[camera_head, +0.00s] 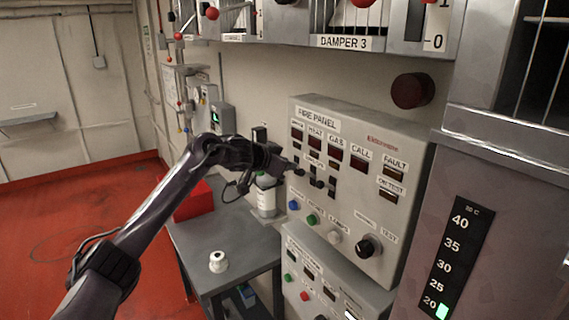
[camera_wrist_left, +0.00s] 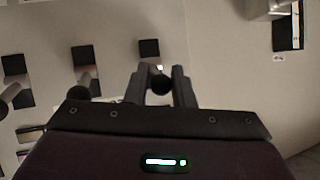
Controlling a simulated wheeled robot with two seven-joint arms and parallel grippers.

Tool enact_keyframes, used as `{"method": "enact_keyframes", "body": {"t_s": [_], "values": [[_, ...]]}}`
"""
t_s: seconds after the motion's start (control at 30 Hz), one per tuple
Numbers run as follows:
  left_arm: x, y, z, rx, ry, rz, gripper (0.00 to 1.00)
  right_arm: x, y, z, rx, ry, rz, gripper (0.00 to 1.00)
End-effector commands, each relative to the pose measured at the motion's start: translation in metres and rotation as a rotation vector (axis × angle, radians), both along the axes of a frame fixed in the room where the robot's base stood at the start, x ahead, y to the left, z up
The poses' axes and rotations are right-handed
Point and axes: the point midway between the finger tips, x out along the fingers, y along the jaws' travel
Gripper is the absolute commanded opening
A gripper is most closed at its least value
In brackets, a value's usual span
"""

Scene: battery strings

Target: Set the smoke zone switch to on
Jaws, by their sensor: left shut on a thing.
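The grey fire panel (camera_head: 347,215) stands on the right of the head view, with a row of small toggle switches below its indicator windows. My left gripper (camera_head: 291,169) reaches it from the left, at the leftmost switch, under the smoke label. In the left wrist view my left gripper (camera_wrist_left: 159,88) has its two fingers around the round black tip of the smoke zone switch (camera_wrist_left: 160,85), shut on it. The switch's black backing plate (camera_wrist_left: 149,49) shows behind. The gripper hides part of the lever, so its on or off position is unclear. My right gripper is not in view.
Two neighbouring toggle switches, the middle one (camera_wrist_left: 83,91) and a farther one (camera_wrist_left: 10,92), stand close beside the gripper. Coloured buttons and a black knob (camera_head: 368,246) sit lower on the panel. A grey table (camera_head: 240,245) with a white spool (camera_head: 218,262) stands below.

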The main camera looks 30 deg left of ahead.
Motion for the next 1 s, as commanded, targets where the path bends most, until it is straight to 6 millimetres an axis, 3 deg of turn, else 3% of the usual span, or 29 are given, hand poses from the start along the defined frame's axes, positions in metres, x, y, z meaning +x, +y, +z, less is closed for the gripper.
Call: {"method": "enact_keyframes", "body": {"t_s": [0.1, 0.13, 0.17, 0.53, 1.0], "values": [[0.000, 0.001, 0.001, 0.000, -0.002, 0.001, 0.00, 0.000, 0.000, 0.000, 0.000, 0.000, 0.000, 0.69], [0.000, 0.001, 0.001, 0.001, -0.003, 0.002, 0.24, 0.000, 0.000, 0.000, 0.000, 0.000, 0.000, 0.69], [0.000, 0.001, 0.001, 0.000, -0.002, 0.001, 0.28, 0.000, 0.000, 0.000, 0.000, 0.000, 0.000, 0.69], [-0.005, 0.002, 0.002, 0.001, -0.004, 0.001, 0.29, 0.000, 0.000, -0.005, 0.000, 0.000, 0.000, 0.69], [-0.065, 0.007, 0.032, 0.002, -0.004, 0.000, 0.29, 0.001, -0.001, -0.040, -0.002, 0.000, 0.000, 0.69]]}}
